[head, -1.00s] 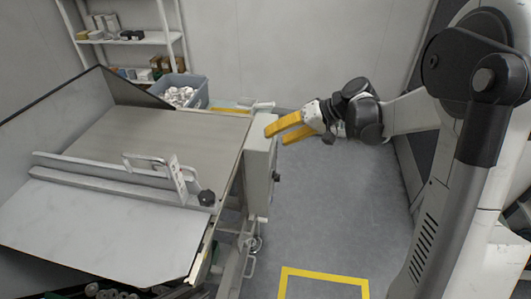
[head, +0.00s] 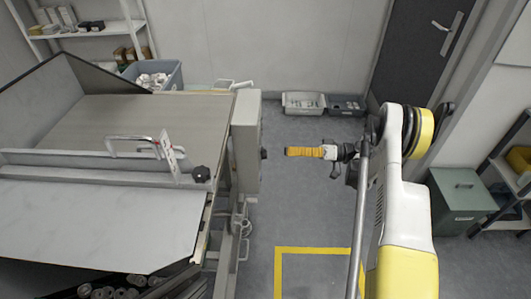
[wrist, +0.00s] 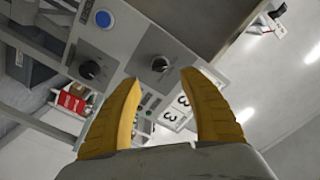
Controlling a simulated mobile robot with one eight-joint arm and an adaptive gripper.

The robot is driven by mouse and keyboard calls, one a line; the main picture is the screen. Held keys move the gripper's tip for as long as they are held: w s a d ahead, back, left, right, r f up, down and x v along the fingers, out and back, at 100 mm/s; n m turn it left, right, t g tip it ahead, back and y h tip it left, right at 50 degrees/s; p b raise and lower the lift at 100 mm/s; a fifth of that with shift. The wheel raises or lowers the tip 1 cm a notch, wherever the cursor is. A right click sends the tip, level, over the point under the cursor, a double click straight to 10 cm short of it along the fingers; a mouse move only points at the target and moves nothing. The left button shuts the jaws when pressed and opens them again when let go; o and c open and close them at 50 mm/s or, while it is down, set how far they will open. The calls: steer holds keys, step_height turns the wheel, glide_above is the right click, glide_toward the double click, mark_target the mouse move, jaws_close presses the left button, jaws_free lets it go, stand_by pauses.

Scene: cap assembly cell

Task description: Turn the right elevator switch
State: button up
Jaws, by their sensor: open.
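In the wrist view, a grey control panel carries two black rotary switches. One switch (wrist: 160,64) lies straight ahead, just beyond the gap between my fingertips; the other switch (wrist: 90,69) is to its left, outside the fingers. I cannot tell from the labels which is the right elevator switch. In the head view, a black knob (head: 264,154) sticks out from the side of the grey control box (head: 246,140). My gripper (head: 287,152) has yellow fingers pointing left at that knob, a short gap away. In the wrist view my gripper (wrist: 160,78) is open and empty.
A blue button (wrist: 103,18) sits on the panel in the wrist view. The machine table (head: 150,110) fills the left of the head view. Grey bins (head: 303,103) stand by the back wall. The floor (head: 305,215) below my gripper is clear.

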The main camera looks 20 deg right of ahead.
mark_target(265, 150)
steer(key=b+x, duration=0.2)
steer(key=x, duration=0.6)
steer(key=shift+w+a, duration=0.1)
steer(key=shift+a, duration=0.1)
steer(key=shift+c, duration=0.5)
jaws_close()
